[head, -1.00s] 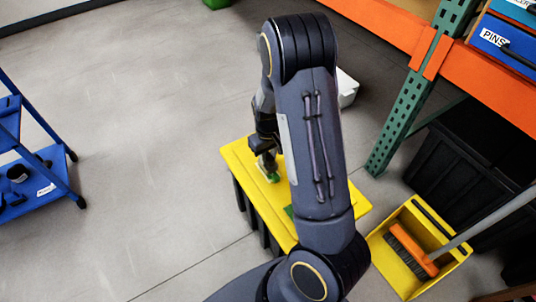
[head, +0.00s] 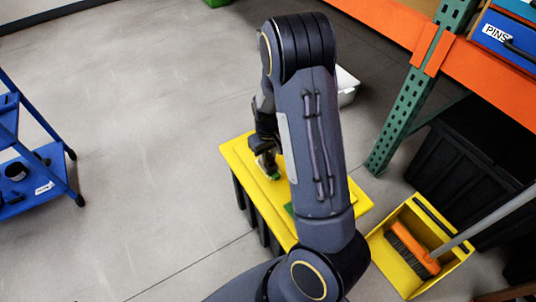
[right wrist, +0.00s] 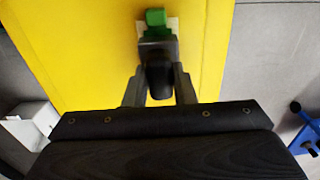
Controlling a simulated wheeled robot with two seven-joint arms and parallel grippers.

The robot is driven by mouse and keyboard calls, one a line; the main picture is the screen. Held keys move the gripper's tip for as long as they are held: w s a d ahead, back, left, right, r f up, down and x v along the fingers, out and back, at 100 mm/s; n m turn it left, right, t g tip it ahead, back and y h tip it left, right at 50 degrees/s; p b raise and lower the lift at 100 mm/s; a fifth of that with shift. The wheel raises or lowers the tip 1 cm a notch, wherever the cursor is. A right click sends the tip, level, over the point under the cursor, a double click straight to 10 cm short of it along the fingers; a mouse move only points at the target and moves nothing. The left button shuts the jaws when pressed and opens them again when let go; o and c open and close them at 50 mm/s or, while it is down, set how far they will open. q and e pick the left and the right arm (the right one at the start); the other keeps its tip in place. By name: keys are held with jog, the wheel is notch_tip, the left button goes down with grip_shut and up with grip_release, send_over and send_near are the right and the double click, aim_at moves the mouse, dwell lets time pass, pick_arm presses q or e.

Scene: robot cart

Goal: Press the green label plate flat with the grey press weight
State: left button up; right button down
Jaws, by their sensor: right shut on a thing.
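The yellow lid (head: 238,152) of a dark crate stands below my right arm. My right gripper (head: 266,158) is over its far left part and points down. In the right wrist view the right gripper (right wrist: 159,92) is shut on the dark grey press weight (right wrist: 157,50). The green label plate (right wrist: 155,18) shows just beyond the weight, with a pale patch around it. In the head view a small green part of the plate (head: 275,176) shows beside the gripper's tip. I cannot tell whether the weight touches the plate. My left gripper is out of view.
Another green piece (head: 289,208) lies on the lid, partly hidden by my arm. A yellow bin with an orange brush (head: 414,250) stands right of the crate. A white box (head: 347,86) stands behind, a blue cart (head: 30,165) at left. The floor between is clear.

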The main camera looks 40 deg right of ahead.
jog(key=shift+f, duration=0.2)
dwell(0.3)
notch_tip(320, 180, up, 8)
jog(key=p, duration=0.7)
jog(key=shift+r, duration=0.1)
dwell(0.5)
